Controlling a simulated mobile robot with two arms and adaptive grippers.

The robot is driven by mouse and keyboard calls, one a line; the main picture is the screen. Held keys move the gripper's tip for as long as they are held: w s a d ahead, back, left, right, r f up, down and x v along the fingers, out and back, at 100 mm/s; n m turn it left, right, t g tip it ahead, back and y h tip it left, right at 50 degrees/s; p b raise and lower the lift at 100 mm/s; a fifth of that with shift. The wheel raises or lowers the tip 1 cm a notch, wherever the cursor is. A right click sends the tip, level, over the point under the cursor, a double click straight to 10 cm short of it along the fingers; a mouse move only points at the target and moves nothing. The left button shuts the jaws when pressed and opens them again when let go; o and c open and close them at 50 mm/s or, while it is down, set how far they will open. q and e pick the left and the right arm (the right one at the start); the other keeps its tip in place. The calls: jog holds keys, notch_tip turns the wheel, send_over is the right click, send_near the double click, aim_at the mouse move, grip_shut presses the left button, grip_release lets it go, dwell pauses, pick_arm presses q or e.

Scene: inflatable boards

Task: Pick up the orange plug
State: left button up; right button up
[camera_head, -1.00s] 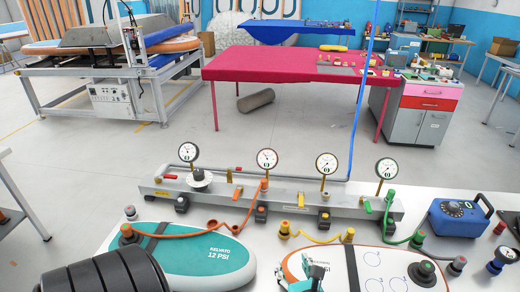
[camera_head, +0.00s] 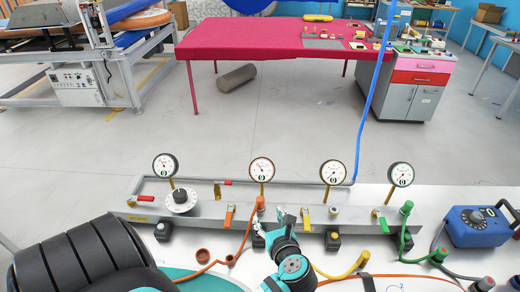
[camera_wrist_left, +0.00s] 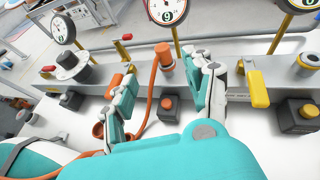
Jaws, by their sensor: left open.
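The orange plug (camera_head: 260,203) stands upright on the grey manifold bar, below the second gauge from the left. An orange hose (camera_head: 240,246) runs down from the bar beside it. In the left wrist view the plug (camera_wrist_left: 165,56) is straight ahead, just beyond the gap between my fingers. My left gripper (camera_head: 283,224) is open and empty, near the front of the bar. In the wrist view its two fingers (camera_wrist_left: 165,82) are spread, one on each side of the plug's line. I cannot tell whether either finger touches the bar. My right gripper is not in view.
The manifold bar (camera_head: 213,210) carries several gauges, an orange lever (camera_head: 229,216), a yellow lever (camera_head: 306,219) and a green plug (camera_head: 406,208). A yellow plug (camera_head: 362,259) is at lower right. A blue box (camera_head: 476,226) stands at right. A pink table (camera_head: 270,37) is behind.

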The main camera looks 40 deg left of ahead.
aim_at(262, 203)
pick_arm(q)
jog(key=p+x, duration=0.1)
jog(key=x, duration=0.6)
jog(key=shift+w+a+f, duration=0.1)
jog(key=shift+w+a, duration=0.1)
jog(key=shift+a, duration=0.05)
jog(key=shift+w+a+f+p, duration=0.1)
jog(key=shift+w+a+p, duration=0.15)
jog(key=shift+p, duration=0.15)
jog(key=x, duration=0.2)
jog(key=p+x, duration=0.1)
jog(key=x, duration=0.1)
jog(key=shift+d+f, duration=0.1)
jog(key=shift+f, duration=0.2)
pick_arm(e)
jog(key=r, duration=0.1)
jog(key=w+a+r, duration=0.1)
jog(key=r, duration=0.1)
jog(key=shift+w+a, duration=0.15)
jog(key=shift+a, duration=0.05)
pick_arm(q)
jog(key=shift+c, duration=0.2)
jog(key=shift+c, duration=1.2)
grip_shut()
